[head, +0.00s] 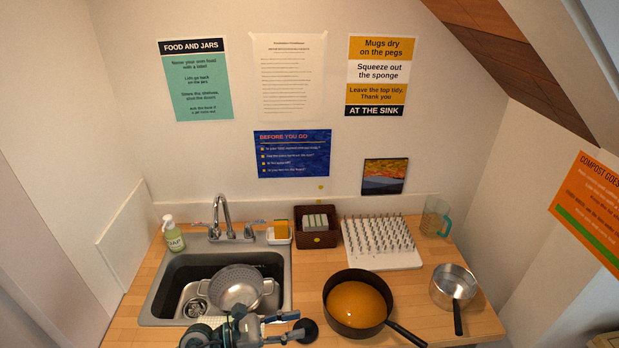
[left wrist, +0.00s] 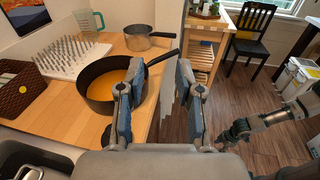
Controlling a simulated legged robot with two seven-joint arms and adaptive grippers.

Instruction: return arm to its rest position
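My left gripper (head: 300,323) is low in the head view, in front of the sink's right edge and left of the dark pan. In the left wrist view its two blue-grey fingers (left wrist: 159,72) are apart, with nothing between them. My right arm shows at the right of the left wrist view, with its dark gripper (left wrist: 232,134) over the floor. Whether that gripper is open or shut is too small to tell. My right gripper is not seen in the head view.
A dark pan (head: 355,304) with orange contents sits close to the left gripper. A colander (head: 237,287) is in the sink (head: 163,300). A small pot (head: 453,286), peg rack (head: 380,257) and basket (head: 306,236) stand on the wooden counter. Open floor (left wrist: 270,95) lies right of it.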

